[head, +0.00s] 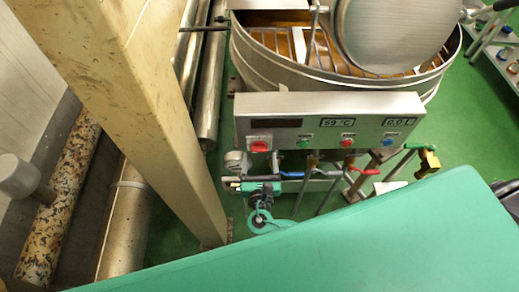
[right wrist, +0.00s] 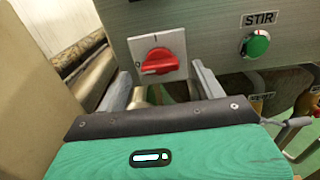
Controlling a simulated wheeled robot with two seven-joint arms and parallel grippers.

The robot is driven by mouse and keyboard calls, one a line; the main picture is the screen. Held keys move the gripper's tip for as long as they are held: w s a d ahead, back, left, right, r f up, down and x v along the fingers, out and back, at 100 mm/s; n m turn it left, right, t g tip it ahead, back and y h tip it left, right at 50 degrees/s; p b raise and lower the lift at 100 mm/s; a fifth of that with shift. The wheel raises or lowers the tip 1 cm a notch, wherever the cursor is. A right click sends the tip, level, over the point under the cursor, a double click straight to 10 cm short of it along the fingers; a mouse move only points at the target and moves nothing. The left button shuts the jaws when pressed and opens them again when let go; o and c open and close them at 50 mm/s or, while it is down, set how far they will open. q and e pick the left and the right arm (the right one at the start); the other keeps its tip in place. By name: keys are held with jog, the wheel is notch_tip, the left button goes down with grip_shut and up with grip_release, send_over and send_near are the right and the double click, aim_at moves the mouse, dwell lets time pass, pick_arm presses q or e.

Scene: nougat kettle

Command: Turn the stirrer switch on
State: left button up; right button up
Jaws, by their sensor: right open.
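A red rotary switch (right wrist: 156,62) sits on a pale square plate on the steel control panel. Its handle lies roughly sideways, with a mark at its left that I cannot read surely. In the head view it is the red knob (head: 259,146) at the panel's lower left. A green button (right wrist: 256,44) under a STIR label is to its right. My right gripper (right wrist: 161,72) is open and empty in the right wrist view, its two grey fingers just below the switch and apart from it in the picture; depth is unclear. My left gripper is not in view.
The steel panel (head: 408,104) also carries displays and several buttons. Behind it stands a round kettle (head: 250,67). Pipes and coloured valves (head: 365,171) are below the panel. A beige post (head: 150,110) rises close on the left. A large green surface, apparently mine, covers the head view's bottom.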

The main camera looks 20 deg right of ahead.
aim_at(259, 152)
jog(key=shift+x, duration=1.15)
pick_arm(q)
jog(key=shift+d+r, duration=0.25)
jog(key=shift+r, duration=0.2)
pick_arm(e)
jog(key=shift+w+d, duration=0.15)
jog(key=shift+w, duration=0.2)
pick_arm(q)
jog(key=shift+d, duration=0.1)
pick_arm(e)
jog(key=shift+c, duration=0.2)
jog(key=c, duration=1)
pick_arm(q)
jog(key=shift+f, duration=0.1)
pick_arm(e)
jog(key=shift+o, duration=0.2)
